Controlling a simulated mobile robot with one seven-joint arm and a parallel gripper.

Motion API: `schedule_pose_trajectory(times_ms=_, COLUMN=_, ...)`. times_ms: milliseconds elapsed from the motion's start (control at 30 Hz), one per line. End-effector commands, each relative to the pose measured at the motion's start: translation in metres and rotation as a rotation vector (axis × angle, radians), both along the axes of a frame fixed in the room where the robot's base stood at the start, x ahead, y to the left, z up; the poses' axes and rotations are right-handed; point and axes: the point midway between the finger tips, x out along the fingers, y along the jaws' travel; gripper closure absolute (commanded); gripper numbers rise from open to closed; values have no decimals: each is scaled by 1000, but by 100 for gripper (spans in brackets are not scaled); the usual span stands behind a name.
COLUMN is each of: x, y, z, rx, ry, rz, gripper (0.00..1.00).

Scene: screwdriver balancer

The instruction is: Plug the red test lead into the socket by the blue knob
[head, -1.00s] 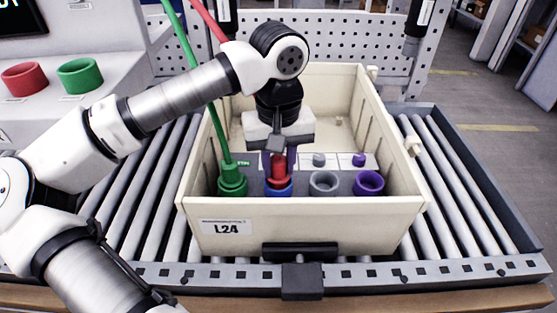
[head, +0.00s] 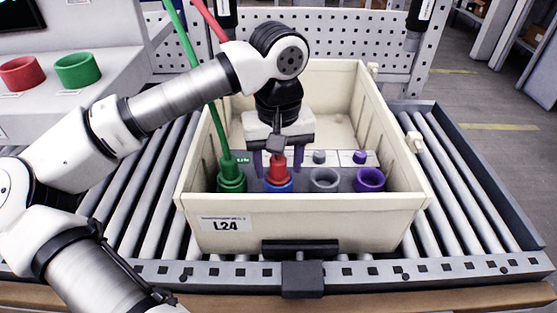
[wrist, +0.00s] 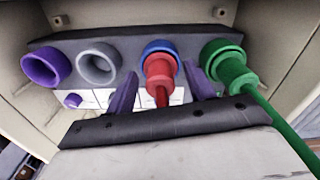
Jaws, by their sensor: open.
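The red test lead's plug (head: 278,168) stands upright in the blue-ringed socket (head: 278,187) at the front of the bin. In the wrist view the red plug (wrist: 159,73) sits against the blue ring (wrist: 160,46). My gripper (head: 278,165) is open, with its purple fingers on either side of the plug and gaps between. The wrist view shows the open gripper (wrist: 161,69) around the plug too. The lead (head: 208,18) runs up behind my arm. The blue knob is hidden behind the plug and gripper.
A green lead's plug (head: 231,177) stands in the left socket, close to my gripper. Empty grey (head: 325,181) and purple (head: 369,180) sockets lie to the right, with a grey knob (head: 319,157) and purple knob (head: 359,157) behind. The cream bin's walls (head: 400,165) surround them.

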Motion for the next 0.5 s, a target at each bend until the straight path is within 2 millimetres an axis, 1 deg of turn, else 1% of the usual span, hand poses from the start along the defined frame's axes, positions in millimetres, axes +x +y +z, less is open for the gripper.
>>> schedule_pose_trajectory(times_ms=167, x=0, y=0, z=5, rx=1, ry=-1, rz=0, gripper=46)
schedule_pose_trajectory(times_ms=267, x=1, y=0, z=17, rx=-1, ry=-2, rz=0, gripper=46)
schedule_pose_trajectory(times_ms=367, x=1, y=0, z=37, rx=0, ry=-3, rz=0, gripper=46)
schedule_pose_trajectory(times_ms=500, x=1, y=0, z=71, rx=1, ry=-4, rz=0, gripper=46)
